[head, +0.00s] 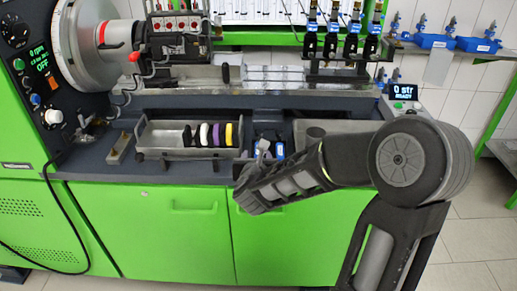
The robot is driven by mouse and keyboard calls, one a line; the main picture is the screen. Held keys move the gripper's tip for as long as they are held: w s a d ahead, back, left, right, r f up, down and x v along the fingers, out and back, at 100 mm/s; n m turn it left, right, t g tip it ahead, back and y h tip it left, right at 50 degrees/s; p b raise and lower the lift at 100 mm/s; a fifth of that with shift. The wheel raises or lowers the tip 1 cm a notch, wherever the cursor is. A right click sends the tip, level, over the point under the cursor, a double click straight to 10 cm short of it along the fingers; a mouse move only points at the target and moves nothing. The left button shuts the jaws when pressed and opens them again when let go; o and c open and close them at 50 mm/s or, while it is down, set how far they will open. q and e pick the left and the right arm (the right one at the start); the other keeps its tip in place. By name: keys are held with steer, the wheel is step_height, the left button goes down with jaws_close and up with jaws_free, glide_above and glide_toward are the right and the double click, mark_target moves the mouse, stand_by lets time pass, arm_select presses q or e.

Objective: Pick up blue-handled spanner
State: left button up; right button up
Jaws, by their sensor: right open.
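Small blue parts (280,151) show in the dark bench recess right of the parts tray. They may be the handle of the blue-handled spanner, but they are too small and too covered to be sure. My right arm comes in from the right and its hand lies across the bench's front edge. My right gripper (261,152) is open, close beside the blue parts. Its fingertips are hard to make out, and I cannot tell whether they touch anything. My left gripper is not in view.
A grey tray (160,153) with black, white, yellow and purple rings stands left of my right gripper. A small metal block (119,148) lies farther left. Black injectors with blue tops (333,38) hang above the bench. Green cabinet doors (180,232) are below.

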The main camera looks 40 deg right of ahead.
mark_target(258, 152)
steer(key=x, duration=0.5)
steer(key=shift+d+p, duration=0.25)
steer(key=shift+p, duration=0.15)
steer(key=shift+r, duration=0.1)
steer(key=shift+c, duration=0.2)
jaws_close()
stand_by(0.4)
stand_by(0.9)
